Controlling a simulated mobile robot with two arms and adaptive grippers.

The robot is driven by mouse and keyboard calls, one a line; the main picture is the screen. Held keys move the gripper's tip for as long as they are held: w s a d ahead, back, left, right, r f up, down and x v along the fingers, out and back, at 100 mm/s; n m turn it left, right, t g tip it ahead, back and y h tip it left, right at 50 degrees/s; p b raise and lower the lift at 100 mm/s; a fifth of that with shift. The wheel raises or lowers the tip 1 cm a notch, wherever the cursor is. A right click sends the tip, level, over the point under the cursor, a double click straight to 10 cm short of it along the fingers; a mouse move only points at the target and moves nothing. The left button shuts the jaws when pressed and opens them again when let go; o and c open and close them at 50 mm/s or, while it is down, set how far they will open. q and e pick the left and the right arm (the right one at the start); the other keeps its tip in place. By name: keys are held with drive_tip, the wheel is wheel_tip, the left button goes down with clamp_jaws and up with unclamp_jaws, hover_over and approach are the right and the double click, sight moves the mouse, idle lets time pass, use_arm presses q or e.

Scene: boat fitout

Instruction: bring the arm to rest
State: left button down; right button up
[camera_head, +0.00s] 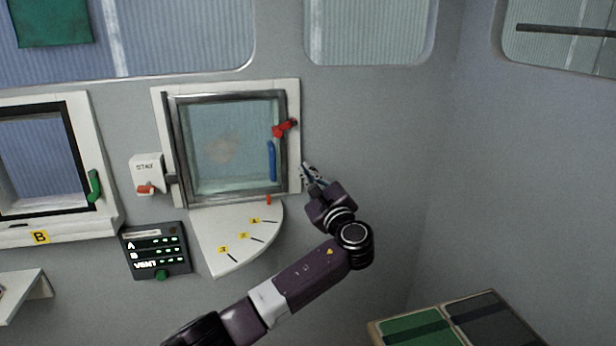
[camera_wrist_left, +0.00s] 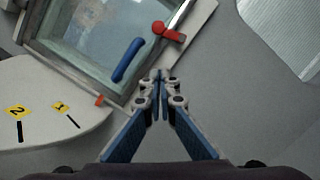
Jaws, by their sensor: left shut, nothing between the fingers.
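My left gripper (camera_head: 310,176) is at the lower right of a framed window, in front of the grey wall, its arm reaching in from the bottom left. In the left wrist view its two fingers (camera_wrist_left: 161,76) meet at the tips, shut and empty. The window (camera_head: 222,150) has a red handle (camera_head: 284,128) and a blue grip (camera_head: 271,160) on its right side. The fingertips appear apart from both; the red handle (camera_wrist_left: 167,32) and blue grip (camera_wrist_left: 129,60) lie beyond them in the wrist view. My right gripper is not in view.
A white quarter-round plate (camera_head: 235,238) with yellow number tags sits below the window. A STAY box (camera_head: 146,173) and a dark panel (camera_head: 156,252) are to its left. Another window (camera_head: 33,158) has a green handle. A case (camera_head: 455,322) stands lower right.

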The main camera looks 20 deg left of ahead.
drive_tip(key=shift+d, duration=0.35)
